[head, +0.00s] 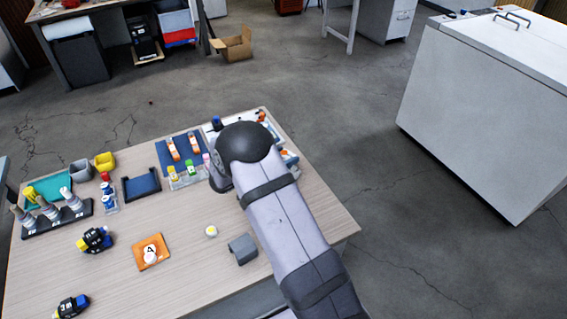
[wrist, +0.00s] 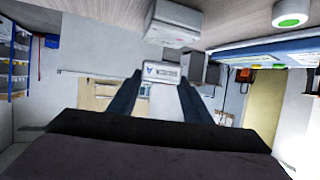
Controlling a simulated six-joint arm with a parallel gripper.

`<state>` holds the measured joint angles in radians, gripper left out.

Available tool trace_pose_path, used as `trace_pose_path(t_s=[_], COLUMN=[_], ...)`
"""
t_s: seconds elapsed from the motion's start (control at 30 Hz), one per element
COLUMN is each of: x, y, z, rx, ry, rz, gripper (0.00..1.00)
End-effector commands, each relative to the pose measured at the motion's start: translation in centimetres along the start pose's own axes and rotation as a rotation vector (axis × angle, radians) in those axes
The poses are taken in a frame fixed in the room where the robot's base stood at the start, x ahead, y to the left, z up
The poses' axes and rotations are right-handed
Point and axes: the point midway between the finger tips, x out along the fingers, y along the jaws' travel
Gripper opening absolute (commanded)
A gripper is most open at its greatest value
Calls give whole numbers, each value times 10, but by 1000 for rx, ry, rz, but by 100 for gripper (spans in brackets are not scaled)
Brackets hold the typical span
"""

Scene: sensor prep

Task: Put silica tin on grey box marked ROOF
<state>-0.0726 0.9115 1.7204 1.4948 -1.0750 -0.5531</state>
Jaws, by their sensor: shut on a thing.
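My gripper shows in the wrist view (wrist: 160,82) with its two dark fingers closed on a pale piece with a dark printed label, apparently the silica tin (wrist: 160,73). The print is too small to read. In the head view my own arm and wrist hide the gripper and what it holds, over the back right of the table. A light grey box (wrist: 172,20) stands on the table just beyond the fingers in the wrist view, with a darker grey box (wrist: 203,68) near it. I cannot read ROOF on either one.
The wooden table (head: 185,285) holds a blue mat (head: 168,157) with orange-and-white pieces, a dark blue tray (head: 142,184), a rack (head: 58,222) of upright pieces, an orange card (head: 151,251) and a grey holder (head: 243,249). The front middle is mostly clear. A white chest (head: 470,110) stands apart at right.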

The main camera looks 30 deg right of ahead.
Motion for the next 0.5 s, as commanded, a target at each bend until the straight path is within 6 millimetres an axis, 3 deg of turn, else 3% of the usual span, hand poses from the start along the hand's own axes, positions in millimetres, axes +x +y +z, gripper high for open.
trace_pose_path(t_s=[0.2,0.5], x=[10,12], y=[0,0], z=[24,28], rx=[-3,0], ry=[0,0], rz=[0,0], gripper=[22,22])
